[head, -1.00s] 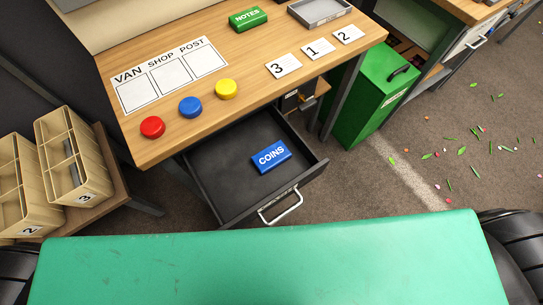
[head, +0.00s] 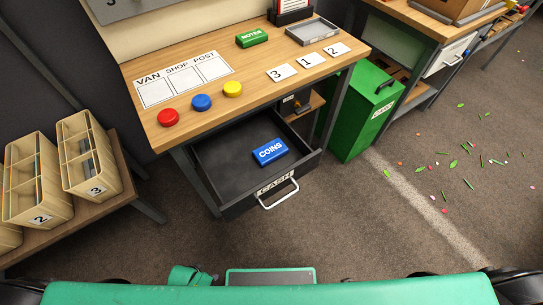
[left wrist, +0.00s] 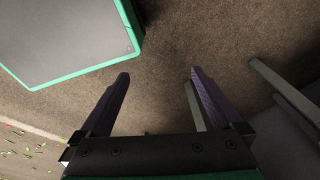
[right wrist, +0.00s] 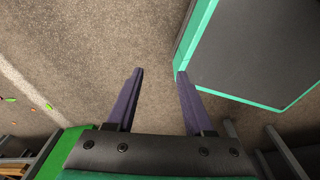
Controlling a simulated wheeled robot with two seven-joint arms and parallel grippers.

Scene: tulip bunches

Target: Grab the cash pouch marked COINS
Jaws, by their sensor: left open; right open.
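The blue pouch marked COINS (head: 270,151) lies flat in the open black drawer (head: 222,168), toward its right side. The drawer front is labelled CASH and has a pale bar handle (head: 279,194). A green pouch marked NOTES (head: 252,37) lies on the wooden table above. My left gripper (left wrist: 159,75) is open and empty over the carpet in the left wrist view. My right gripper (right wrist: 160,75) is open and empty over the carpet in the right wrist view. Neither gripper shows clearly in the head view, and both are away from the pouch.
The table (head: 240,98) above the drawer carries red (head: 168,117), blue (head: 202,102) and yellow (head: 233,89) buttons, number cards and a grey tray (head: 313,31). Numbered bins (head: 88,155) stand at left. A green box (head: 365,110) stands right of the drawer. Petals litter the carpet.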

